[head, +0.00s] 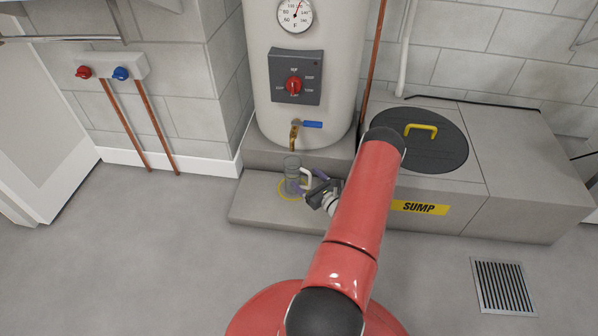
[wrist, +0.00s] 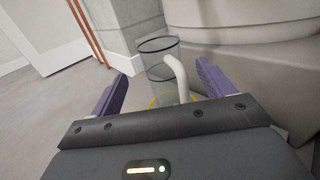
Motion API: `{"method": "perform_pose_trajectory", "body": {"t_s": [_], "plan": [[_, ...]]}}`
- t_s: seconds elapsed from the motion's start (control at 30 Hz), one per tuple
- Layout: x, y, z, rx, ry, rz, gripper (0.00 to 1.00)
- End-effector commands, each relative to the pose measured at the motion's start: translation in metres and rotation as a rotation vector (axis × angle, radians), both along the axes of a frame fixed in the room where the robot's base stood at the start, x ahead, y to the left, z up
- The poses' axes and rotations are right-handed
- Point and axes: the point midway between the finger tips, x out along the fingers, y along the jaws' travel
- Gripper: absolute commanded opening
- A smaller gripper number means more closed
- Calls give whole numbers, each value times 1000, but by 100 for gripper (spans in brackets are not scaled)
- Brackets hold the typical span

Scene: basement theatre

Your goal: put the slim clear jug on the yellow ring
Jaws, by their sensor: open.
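The slim clear jug (head: 291,170) with a white handle stands upright on the low grey step under the heater's tap. The yellow ring (head: 281,191) shows around its base; the jug appears to stand within it. In the wrist view the jug (wrist: 155,62) is between my purple fingers, its white handle toward me, with part of the yellow ring (wrist: 153,103) behind and below. My gripper (head: 308,181) is open beside the jug's handle side, its fingers apart. The palm hides the jug's lower end in the wrist view.
The heater tank (head: 325,45) rises behind, with a brass tap (head: 294,134) and blue lever just above the jug. A sump box with a black lid (head: 430,150) is to the right. Open floor (head: 130,250) lies to the left.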

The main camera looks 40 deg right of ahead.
Motion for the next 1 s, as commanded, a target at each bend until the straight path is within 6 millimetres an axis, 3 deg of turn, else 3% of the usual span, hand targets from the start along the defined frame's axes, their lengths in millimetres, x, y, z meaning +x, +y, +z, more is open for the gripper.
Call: {"method": "perform_pose_trajectory", "body": {"t_s": [0.1,0.3,0.47,0.57,0.67,0.77,0.9,1.0], "plan": [[-25,1,1,2,1,-3,80],[-49,2,0,0,0,0,80],[-54,3,0,0,0,1,80],[-47,7,12,-18,-3,39,80],[-26,25,44,-72,-7,160,80],[1,62,95,-167,-6,363,80],[22,133,167,-343,10,687,80],[21,185,210,-489,27,903,80]]}}
